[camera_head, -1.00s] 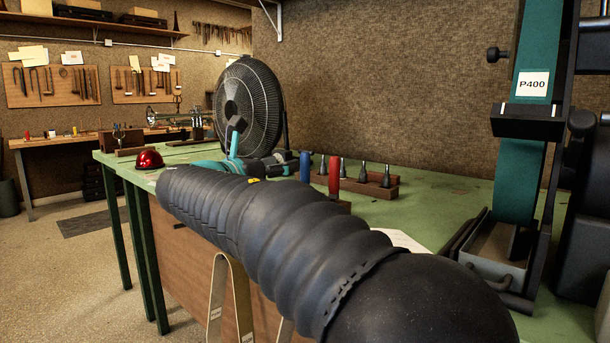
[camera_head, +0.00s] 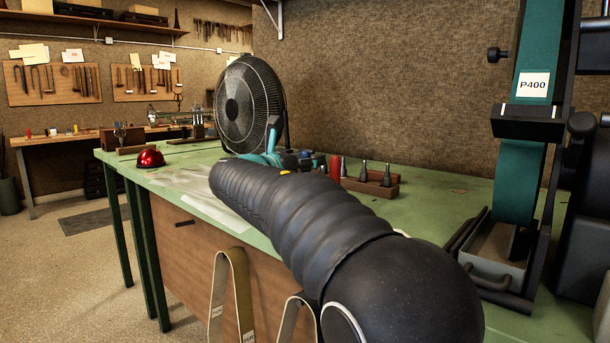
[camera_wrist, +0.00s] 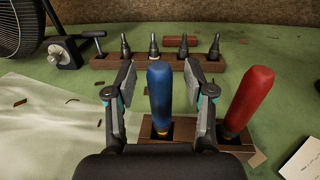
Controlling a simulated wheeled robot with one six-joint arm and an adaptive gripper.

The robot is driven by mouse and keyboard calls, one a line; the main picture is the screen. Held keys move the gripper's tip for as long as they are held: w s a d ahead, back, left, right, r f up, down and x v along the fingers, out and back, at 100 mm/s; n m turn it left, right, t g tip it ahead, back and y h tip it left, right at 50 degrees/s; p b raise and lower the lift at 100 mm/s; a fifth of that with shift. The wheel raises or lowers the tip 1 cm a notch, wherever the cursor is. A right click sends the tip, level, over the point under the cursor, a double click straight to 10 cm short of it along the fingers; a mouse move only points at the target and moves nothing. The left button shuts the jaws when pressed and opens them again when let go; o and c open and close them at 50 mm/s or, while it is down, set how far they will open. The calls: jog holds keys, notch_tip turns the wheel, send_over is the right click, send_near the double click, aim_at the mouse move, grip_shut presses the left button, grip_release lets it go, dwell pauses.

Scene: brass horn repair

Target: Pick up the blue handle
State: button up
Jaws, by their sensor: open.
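The blue handle (camera_wrist: 160,92) stands upright in a wooden block (camera_wrist: 182,128) in the wrist view. My gripper (camera_wrist: 160,80) is open, with one finger on each side of the blue handle. A gap shows between the handle and each finger, so I see no contact. The handle's lower end goes into the block. In the head view my arm covers most of the gripper and block, and only a small blue part of the handle (camera_head: 305,155) seems to show beside the red handle.
A red handle (camera_wrist: 249,101) stands in the same block, close to the right finger. Behind is a rack (camera_wrist: 140,64) with several dark metal tools. A fan (camera_head: 249,106) stands at the back left. A belt sander (camera_head: 530,130) stands at the right of the green bench (camera_head: 440,200).

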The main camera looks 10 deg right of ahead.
grip_shut()
